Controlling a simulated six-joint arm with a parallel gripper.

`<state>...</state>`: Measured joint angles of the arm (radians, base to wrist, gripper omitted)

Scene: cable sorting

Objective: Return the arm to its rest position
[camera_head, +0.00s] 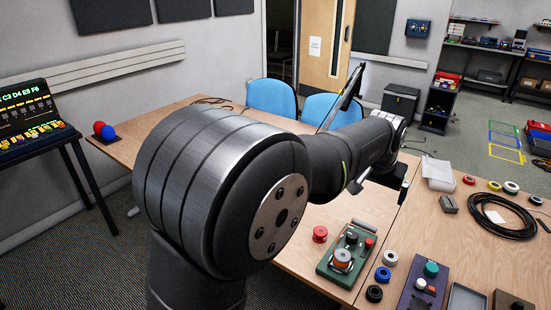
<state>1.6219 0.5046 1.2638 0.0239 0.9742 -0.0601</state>
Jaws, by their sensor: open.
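My arm fills the middle of the head view, with a large brushed-metal and black joint in front and the forearm reaching away to the right. My gripper (388,178) is a small dark shape below the far wrist, over the table (325,222). It is open, and much of it is hidden behind my forearm. I see nothing held in it.
A green board (347,253) with a round part, a purple board (423,287) and several tape rolls (383,274) lie at the front right. A black cable coil (500,216) lies at far right. Blue chairs (272,97) stand behind the table. A screen (32,110) stands at left.

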